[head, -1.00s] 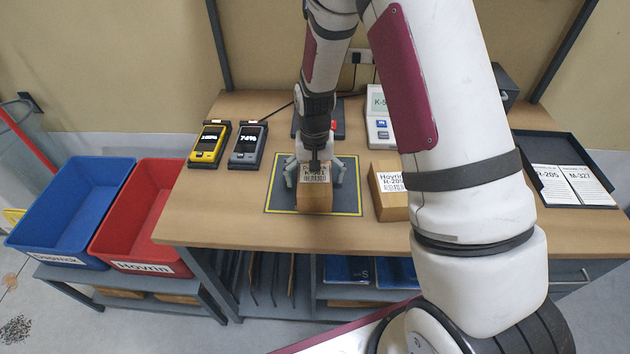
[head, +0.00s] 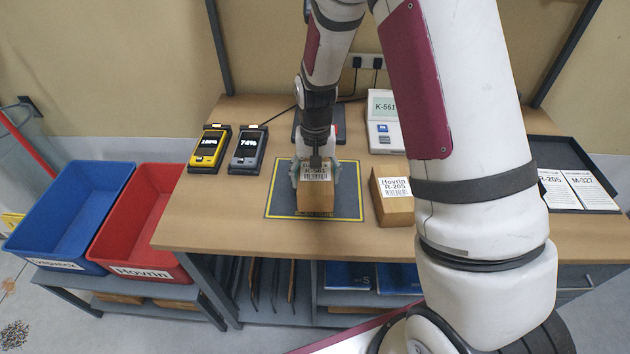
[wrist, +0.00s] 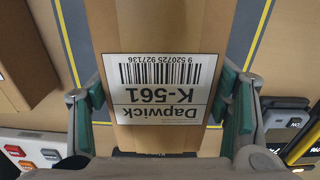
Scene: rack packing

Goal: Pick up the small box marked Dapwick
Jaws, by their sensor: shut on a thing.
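The small box marked Dapwick K-561 (head: 316,198) is brown cardboard with a white barcode label on top. It is at the dark mat (head: 283,207) with a yellow border on the table. My gripper (head: 315,178) is above it, with its fingers down on both sides of the box. In the wrist view the box (wrist: 160,28) fills the middle, its label upside down, and the green finger pads of my gripper (wrist: 165,105) press on its two sides. I cannot tell whether the box's underside touches the mat.
A Hovrin R-205 box (head: 395,208) stands to the right of the mat. Two handheld scanners, yellow (head: 208,150) and grey (head: 249,150), lie at the left. Blue (head: 40,245) and red (head: 118,255) bins stand left of the table. A black tray (head: 545,152) with cards lies at the right.

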